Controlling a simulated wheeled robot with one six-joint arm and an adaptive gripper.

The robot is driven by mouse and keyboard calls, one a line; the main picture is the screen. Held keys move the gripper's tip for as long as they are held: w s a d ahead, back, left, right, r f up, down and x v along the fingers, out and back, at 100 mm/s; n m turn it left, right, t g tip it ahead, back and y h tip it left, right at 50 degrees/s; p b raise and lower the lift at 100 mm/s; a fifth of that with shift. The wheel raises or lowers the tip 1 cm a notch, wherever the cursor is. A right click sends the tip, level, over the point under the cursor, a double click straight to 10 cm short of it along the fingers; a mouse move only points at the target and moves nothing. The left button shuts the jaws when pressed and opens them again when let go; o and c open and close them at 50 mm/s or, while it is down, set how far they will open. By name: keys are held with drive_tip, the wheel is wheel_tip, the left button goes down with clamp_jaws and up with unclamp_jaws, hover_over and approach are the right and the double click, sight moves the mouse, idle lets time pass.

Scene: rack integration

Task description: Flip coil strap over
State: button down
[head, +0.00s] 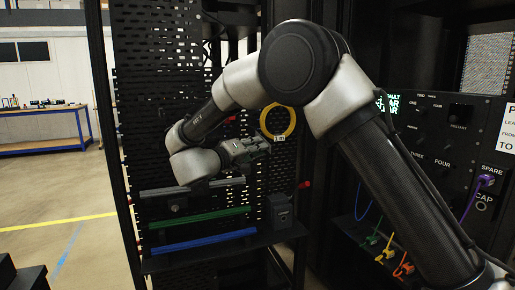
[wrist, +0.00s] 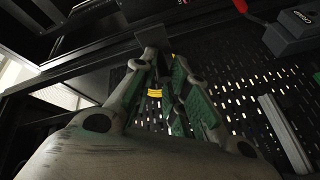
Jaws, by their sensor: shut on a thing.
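A yellow coil (head: 279,121) with a small white tag hangs upright in front of the black perforated panel in the head view. My gripper (head: 262,147) reaches it from the left, with its fingertips at the coil's lower left edge. In the wrist view my gripper (wrist: 165,58) has its green-padded fingers close together around a narrow dark piece, which I take to be the coil strap (wrist: 164,75). A short piece of the yellow coil (wrist: 155,93) shows between the fingers. The strap is mostly hidden by the fingers and is too small to make out in the head view.
The perforated panel (head: 160,75) stands behind my arm. Below are a grey bar (head: 165,192), a green bar (head: 200,219), a blue bar (head: 205,241) and a dark grey box (head: 280,211). A control panel (head: 440,125) with coloured cables is at the right. Open floor lies left.

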drive_tip(key=shift+w, duration=0.35)
drive_tip(key=c, duration=1.8)
unclamp_jaws()
drive_tip(key=shift+c, duration=0.2)
drive_tip(key=o, duration=0.3)
drive_tip(key=shift+w+f, duration=0.2)
drive_tip(key=shift+o, duration=0.2)
drive_tip(key=v, duration=1.2)
drive_tip(key=shift+s, duration=0.1)
